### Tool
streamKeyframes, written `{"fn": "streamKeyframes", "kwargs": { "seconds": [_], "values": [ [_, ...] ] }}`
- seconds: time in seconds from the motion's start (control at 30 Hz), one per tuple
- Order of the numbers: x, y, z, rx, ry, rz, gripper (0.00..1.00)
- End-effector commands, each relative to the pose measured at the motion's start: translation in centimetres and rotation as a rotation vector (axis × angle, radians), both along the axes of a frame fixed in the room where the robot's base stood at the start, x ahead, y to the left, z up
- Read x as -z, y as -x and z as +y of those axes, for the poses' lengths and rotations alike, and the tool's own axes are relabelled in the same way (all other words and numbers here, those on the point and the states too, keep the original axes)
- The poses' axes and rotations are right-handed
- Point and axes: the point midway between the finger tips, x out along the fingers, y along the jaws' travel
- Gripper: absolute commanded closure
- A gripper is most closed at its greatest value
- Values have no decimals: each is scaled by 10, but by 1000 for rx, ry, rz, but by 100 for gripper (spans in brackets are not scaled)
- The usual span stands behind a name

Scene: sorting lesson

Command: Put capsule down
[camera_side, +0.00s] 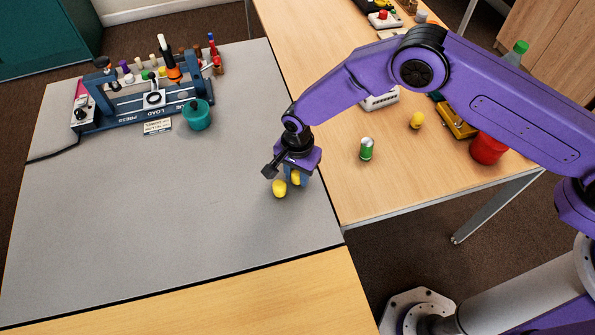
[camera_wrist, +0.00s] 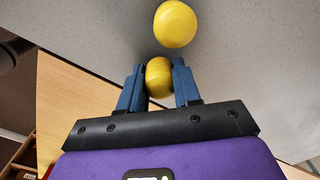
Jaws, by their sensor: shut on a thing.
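My gripper (camera_side: 297,181) is low over the grey mat, close to its right edge. It is shut on a small, rounded yellow capsule (camera_side: 296,178). In the wrist view the held capsule (camera_wrist: 158,77) sits between the two blue fingers (camera_wrist: 158,88). A second yellow capsule (camera_side: 279,188) lies on the mat just left of the gripper. It also shows in the wrist view (camera_wrist: 175,23), just beyond the fingertips and apart from the held one. I cannot tell whether the held capsule touches the mat.
The grey mat (camera_side: 150,220) is clear at its middle and front. A blue press station (camera_side: 150,95) and a teal pot (camera_side: 197,115) stand at its back. On the wooden table are a green-and-silver cylinder (camera_side: 366,149), a yellow piece (camera_side: 416,120) and a red tub (camera_side: 488,149).

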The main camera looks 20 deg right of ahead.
Motion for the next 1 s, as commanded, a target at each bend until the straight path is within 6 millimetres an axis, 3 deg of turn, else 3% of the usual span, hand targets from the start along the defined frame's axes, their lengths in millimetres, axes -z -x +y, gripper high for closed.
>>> {"fn": "streamKeyframes", "kwargs": {
  "seconds": [0.17,0.2,0.27,0.67,1.0],
  "values": [
    [3,0,0,0,1,1,95],
    [3,0,0,0,1,1,58],
    [3,0,0,0,1,1,42],
    [-4,0,0,0,-1,-1,42],
    [-60,0,1,0,-2,-2,42]
  ]
}}
